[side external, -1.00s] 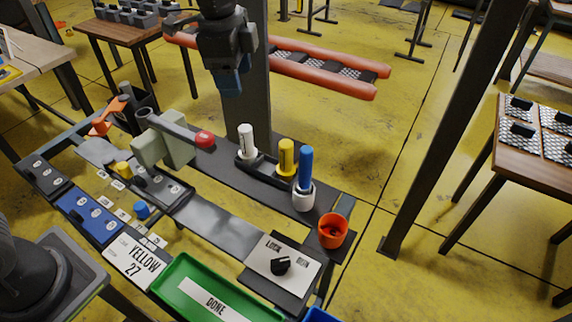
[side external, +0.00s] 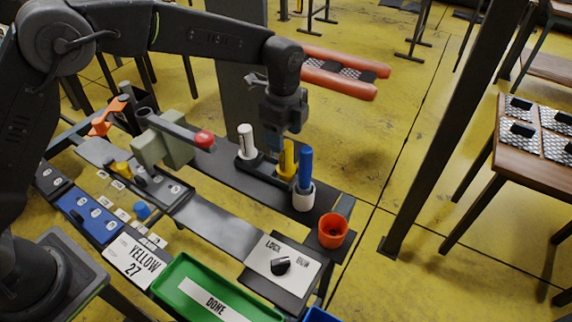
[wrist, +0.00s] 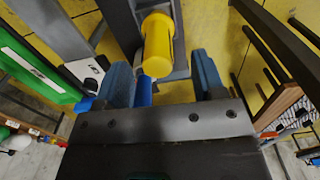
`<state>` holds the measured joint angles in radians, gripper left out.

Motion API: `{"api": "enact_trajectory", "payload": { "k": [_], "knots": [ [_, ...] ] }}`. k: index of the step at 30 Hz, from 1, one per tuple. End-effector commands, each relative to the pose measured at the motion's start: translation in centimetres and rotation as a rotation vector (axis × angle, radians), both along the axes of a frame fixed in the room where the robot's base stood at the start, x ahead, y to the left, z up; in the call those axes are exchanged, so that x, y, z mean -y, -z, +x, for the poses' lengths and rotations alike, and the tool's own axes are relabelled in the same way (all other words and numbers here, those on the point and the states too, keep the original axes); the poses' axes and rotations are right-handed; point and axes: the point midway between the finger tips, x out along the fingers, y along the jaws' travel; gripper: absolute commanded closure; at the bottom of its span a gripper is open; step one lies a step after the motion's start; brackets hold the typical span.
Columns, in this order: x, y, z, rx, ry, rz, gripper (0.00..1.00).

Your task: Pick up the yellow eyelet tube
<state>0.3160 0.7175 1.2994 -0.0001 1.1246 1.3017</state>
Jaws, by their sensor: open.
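The yellow eyelet tube (side external: 286,163) stands upright in a dark rack (side external: 262,172), between a white tube and a blue tube. My gripper (side external: 277,146) is at its upper end in the side view, with the fingers partly hiding it. In the wrist view the yellow tube (wrist: 157,48) lies ahead, roughly in line with the gap between the two blue fingers of my gripper (wrist: 162,66). The fingers are spread apart and nothing is held. I cannot tell whether either finger touches the tube.
The white tube (side external: 246,140) stands left of the yellow tube. The blue tube (side external: 305,165) stands close on the right in a white cup (side external: 303,199). An orange cup (side external: 333,231), a knob panel (side external: 285,262) and a green tray (side external: 172,281) are nearer the front.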

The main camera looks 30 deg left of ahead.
Motion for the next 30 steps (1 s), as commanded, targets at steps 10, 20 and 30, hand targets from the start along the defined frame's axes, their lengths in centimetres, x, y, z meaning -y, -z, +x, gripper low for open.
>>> {"api": "enact_trajectory", "payload": {
  "k": [10,20,30],
  "knots": [
    [0.7,4.0,-0.5,-0.004,-0.001,0.001,0.37],
    [0.7,5.5,-0.4,0.001,-0.001,0.000,0.37],
    [0.7,5.4,-0.4,0.001,-0.001,0.000,0.62]
  ]
}}
